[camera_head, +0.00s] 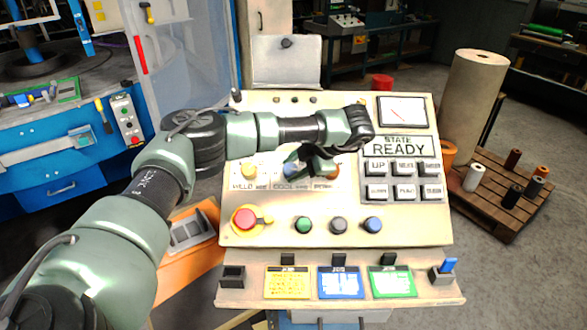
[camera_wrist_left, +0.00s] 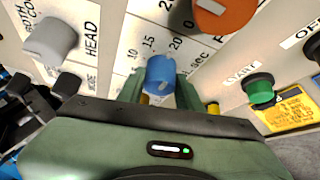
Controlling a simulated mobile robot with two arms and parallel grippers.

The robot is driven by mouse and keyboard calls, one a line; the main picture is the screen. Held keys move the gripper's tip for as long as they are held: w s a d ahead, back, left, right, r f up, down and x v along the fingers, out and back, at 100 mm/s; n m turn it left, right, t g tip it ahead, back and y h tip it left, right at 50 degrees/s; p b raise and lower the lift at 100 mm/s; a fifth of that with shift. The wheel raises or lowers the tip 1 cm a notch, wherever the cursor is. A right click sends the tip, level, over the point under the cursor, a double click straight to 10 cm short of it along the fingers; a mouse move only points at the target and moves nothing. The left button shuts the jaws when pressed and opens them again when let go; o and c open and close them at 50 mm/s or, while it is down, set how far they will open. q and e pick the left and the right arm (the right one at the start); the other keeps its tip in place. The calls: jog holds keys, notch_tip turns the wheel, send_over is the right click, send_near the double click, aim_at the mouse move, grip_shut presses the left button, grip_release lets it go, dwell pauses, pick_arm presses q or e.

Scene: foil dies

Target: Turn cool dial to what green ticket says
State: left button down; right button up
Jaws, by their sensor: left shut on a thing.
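The blue cool dial (camera_wrist_left: 160,72) sits between the fingers of my left gripper (camera_wrist_left: 163,88) in the left wrist view. The gripper is shut on it at the panel. In the head view my left gripper (camera_head: 297,166) covers most of the dial. Scale numbers such as 10, 15 and 20 show beside the dial; its exact setting cannot be read. The green ticket (camera_head: 391,282) stands at the right of three tickets on the panel's front ledge; its writing is too small to read. My right gripper is not in view.
An orange dial (camera_wrist_left: 224,14) is close beside the gripper, and a grey-white knob (camera_wrist_left: 50,40) is on the other side. A red stop button (camera_head: 245,219) and green (camera_head: 304,225), grey and blue buttons lie below the dials. Keys (camera_head: 404,180) and a READY display are at right.

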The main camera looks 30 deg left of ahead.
pick_arm(q)
jog(key=c, duration=0.9)
grip_release()
jog(key=shift+c, duration=0.2)
jog(key=shift+d+r, duration=0.1)
jog(key=shift+d+r, duration=0.2)
jog(key=shift+d, duration=0.05)
jog(key=b+v, duration=0.2)
jog(key=v, duration=0.5)
jog(key=shift+b, duration=0.35)
